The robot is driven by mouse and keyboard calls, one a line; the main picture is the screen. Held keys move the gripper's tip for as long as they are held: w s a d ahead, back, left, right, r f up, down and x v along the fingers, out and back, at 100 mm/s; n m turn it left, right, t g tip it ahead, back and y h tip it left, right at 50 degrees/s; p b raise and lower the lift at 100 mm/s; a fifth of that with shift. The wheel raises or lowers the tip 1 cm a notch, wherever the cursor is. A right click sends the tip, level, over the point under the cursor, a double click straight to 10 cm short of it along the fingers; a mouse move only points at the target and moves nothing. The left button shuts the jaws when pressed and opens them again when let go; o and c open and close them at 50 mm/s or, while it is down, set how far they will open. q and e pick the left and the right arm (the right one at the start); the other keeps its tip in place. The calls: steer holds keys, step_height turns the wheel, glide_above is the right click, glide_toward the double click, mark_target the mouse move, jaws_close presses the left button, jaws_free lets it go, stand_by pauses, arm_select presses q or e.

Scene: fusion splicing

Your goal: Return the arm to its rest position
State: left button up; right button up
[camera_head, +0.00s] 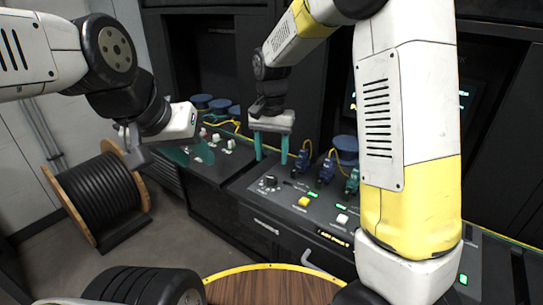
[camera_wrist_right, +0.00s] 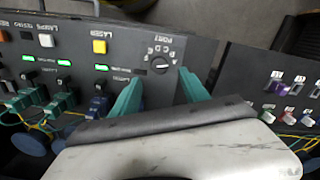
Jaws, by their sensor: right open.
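My right arm reaches in from the right and covers part of the panel. My left gripper (camera_head: 190,153) is further left, near the left panel; its teal fingers are seen edge-on and partly overlap, so its opening is unclear.
The panel carries a yellow button (camera_head: 305,201), a white button (camera_head: 342,219), blue connectors (camera_head: 303,160) and green connectors (camera_head: 352,181). Blue spools (camera_head: 345,144) stand behind. A cable drum (camera_head: 100,195) stands on the floor at left. A round wooden surface (camera_head: 270,288) is in front.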

steer(key=shift+r, duration=0.25)
steer(key=shift+d+r, duration=0.1)
steer(key=s+d+r+n+t, duration=0.1)
steer(key=s+d+r+t, duration=0.1)
steer(key=s+d+r, duration=0.2)
steer(key=s+d+r+n+t+y, duration=0.1)
steer(key=s+d+r, duration=0.3)
steer(key=s, duration=0.5)
steer(key=s+d+r+n+t+y, duration=0.1)
steer(key=s+d+r+t, duration=0.2)
steer(key=s+d, duration=0.2)
steer(key=shift+s+d+r, duration=0.3)
steer(key=shift+s+r, duration=0.1)
steer(key=shift+s, duration=0.65)
